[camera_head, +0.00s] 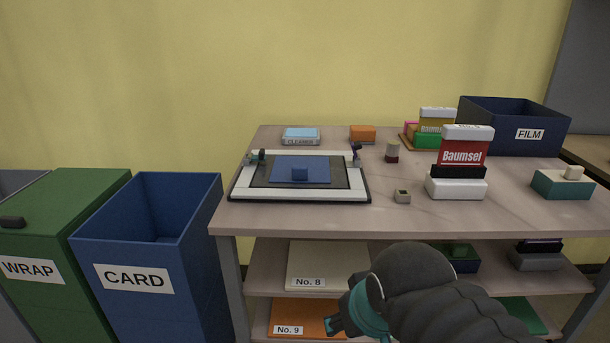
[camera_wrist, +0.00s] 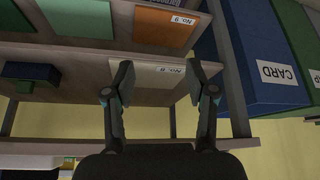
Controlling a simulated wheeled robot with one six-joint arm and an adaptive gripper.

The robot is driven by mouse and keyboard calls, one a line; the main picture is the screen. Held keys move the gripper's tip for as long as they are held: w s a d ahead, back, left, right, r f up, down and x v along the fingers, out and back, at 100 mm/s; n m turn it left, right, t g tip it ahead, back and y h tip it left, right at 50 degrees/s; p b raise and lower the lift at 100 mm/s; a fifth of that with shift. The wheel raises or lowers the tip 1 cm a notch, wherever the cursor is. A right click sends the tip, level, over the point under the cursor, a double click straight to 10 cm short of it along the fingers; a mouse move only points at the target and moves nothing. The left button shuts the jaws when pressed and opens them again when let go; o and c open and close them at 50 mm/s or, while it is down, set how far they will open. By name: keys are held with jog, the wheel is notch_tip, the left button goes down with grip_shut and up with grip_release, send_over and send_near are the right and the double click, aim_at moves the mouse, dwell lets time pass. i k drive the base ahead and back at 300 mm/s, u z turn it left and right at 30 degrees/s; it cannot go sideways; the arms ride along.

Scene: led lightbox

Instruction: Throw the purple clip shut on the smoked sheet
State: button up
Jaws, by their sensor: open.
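The purple clip (camera_head: 356,151) stands at the right back edge of the lightbox (camera_head: 240,188) on the table; its lever looks raised, but it is small. A teal clip with a dark part (camera_head: 252,158) sits at the left back edge. My gripper (camera_wrist: 158,85) is open and empty in the wrist view, its fingers wide apart before the lower shelves. In the head view it is low in front of the table, well away from the clip.
A cleaner box (camera_head: 300,137) and an orange block (camera_head: 363,133) stand behind the lightbox. Baumsel boxes (camera_head: 465,150) are farther right. The CARD bin (camera_head: 150,270) stands left of the table.

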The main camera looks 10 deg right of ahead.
aim_at(356, 146)
jog(key=u, duration=0.05)
jog(key=k, duration=1.1)
jog(key=z, duration=0.7)
jog(key=i, duration=1.15)
jog(key=u, duration=0.65)
